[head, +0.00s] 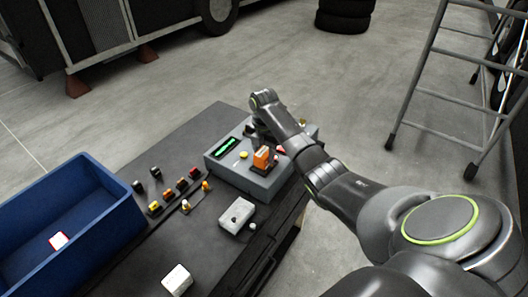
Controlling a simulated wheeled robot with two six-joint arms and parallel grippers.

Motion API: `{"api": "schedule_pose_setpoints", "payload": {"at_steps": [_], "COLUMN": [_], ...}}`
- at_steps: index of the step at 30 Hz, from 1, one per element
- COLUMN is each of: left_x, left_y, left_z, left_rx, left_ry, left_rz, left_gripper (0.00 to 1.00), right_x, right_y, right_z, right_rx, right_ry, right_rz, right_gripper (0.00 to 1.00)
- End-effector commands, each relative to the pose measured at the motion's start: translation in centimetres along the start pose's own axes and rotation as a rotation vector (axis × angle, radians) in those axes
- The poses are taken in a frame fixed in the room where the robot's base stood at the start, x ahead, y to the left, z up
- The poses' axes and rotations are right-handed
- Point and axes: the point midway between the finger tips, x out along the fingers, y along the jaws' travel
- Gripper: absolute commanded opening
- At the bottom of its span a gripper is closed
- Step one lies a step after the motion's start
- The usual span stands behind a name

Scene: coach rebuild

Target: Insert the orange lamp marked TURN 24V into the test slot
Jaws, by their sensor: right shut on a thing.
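A grey test box (231,172) with a small green display (225,147) stands at the far end of the dark workbench. An orange lamp (262,157) is upright over the top of the box; its marking is too small to read. My right gripper (258,138) points down just behind the orange lamp and is shut on it, with the fingers mostly hidden by the arm and lamp. I cannot tell whether the lamp's base is in the test slot, because the slot is hidden. My left gripper is not in view.
Several small black, red, orange and yellow lamps (181,184) stand left of the test box. A pale switch box (237,214) and a white block (177,280) are nearer. A blue bin (112,210) with a red-and-white item is at left. A ladder (416,92) stands right.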

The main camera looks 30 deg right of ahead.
Motion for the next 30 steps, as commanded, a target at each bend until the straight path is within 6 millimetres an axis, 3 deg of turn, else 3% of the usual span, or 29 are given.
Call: {"api": "schedule_pose_setpoints", "payload": {"at_steps": [30], "left_x": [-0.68], "left_y": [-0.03], "left_z": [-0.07], "left_rx": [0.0], "left_ry": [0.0], "left_rz": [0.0], "left_gripper": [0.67], "right_x": [0.03], "right_y": [0.0], "right_z": [-0.01], "right_rx": [0.0], "right_ry": [0.0], "right_rz": [0.0], "right_gripper": [0.16]}}
